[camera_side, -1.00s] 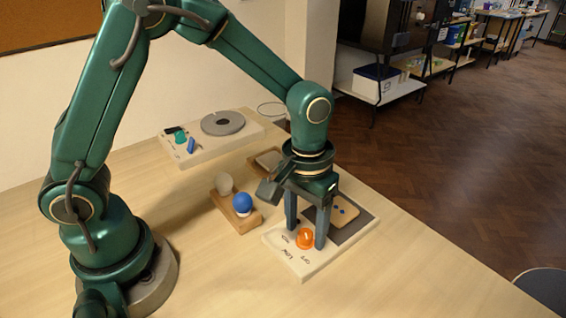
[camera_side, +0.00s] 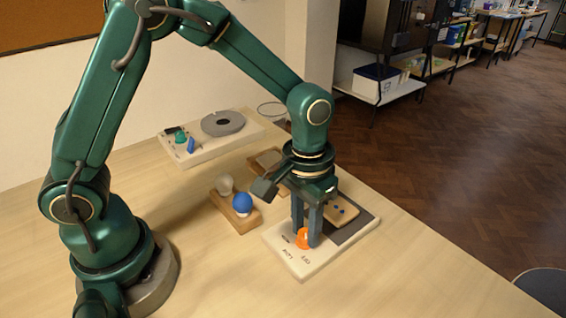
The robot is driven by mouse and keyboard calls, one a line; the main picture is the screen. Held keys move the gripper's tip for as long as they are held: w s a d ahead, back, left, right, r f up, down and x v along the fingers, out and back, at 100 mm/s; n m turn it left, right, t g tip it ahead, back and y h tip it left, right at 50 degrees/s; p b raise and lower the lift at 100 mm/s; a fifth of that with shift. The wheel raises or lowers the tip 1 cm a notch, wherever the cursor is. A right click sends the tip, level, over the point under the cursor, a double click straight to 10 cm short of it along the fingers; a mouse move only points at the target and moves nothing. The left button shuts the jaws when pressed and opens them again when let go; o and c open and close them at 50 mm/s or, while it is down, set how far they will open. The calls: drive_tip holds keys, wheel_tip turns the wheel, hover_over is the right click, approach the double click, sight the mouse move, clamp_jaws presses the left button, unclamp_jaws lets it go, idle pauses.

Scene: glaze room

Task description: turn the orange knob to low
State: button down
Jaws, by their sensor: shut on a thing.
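The orange knob (camera_side: 302,239) sits on a pale panel (camera_side: 318,263) with small dark markings near the table's front right. Some of these markings look like words, but I cannot read the knob's setting. My gripper (camera_side: 307,236) points down over the panel, with its fingers close together and shut on the knob. The fingers hide part of the knob.
A wooden block holding a blue ball (camera_side: 242,203) and a pale ball (camera_side: 225,185) stands left of the panel. Behind is another panel with a grey disc (camera_side: 223,123), a teal knob (camera_side: 180,136) and a blue knob (camera_side: 191,145). The front table is clear.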

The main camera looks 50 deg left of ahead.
sight(306, 232)
drive_tip(key=m, duration=1)
drive_tip(key=shift+m, duration=0.3)
idle(0.4)
drive_tip(key=c, duration=0.6)
unclamp_jaws()
drive_tip(key=shift+w+r, duration=0.1)
drive_tip(key=shift+r, duration=2.5)
